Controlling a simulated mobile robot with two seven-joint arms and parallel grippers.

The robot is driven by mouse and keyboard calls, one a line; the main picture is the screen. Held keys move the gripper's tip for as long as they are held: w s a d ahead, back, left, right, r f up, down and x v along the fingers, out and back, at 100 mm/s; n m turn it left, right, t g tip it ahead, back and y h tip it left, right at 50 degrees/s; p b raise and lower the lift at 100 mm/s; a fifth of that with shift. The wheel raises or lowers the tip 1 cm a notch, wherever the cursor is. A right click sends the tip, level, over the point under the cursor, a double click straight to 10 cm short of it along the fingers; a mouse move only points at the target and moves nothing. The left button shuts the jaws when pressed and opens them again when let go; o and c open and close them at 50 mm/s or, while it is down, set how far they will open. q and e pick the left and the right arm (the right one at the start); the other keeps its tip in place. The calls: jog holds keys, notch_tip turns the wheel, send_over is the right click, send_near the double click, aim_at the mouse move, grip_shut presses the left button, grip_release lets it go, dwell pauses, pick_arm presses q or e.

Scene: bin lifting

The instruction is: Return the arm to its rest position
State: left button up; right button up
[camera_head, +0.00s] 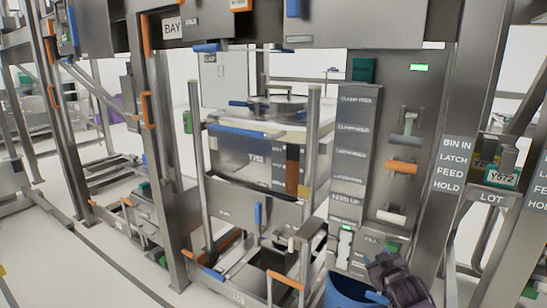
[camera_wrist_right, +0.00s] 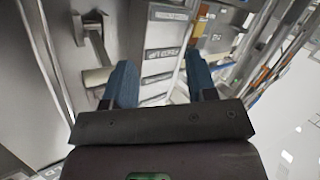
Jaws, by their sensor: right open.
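My right arm (camera_head: 400,282) shows at the bottom right of the head view, dark grey, beside a blue round container. One blue finger of my right gripper (camera_head: 376,297) shows there in front of the container. In the right wrist view the two blue fingers of my right gripper (camera_wrist_right: 161,82) stand wide apart with nothing between them. The labelled panel lies beyond the fingers. My left gripper does not show.
The grey control panel (camera_head: 357,132) carries several labels and handles, including an orange handle (camera_head: 402,166). The blue container (camera_head: 345,291) stands close to my right gripper.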

jog(key=s+f+g, duration=0.1)
jog(key=s+f, duration=0.7)
jog(key=s, duration=0.2)
jog(key=s+f+m+g, duration=0.1)
jog(key=s+f, duration=0.1)
jog(key=s, duration=0.9)
jog(key=s+a+f+m+g, duration=0.1)
jog(key=s+f, duration=0.1)
jog(key=s, duration=0.9)
jog(key=s+a+f+m+g, duration=0.1)
jog(key=s+f, duration=0.2)
jog(key=s, duration=0.8)
jog(key=shift+m+h, duration=0.3)
jog(key=shift+o, duration=0.2)
jog(key=shift+w, duration=0.1)
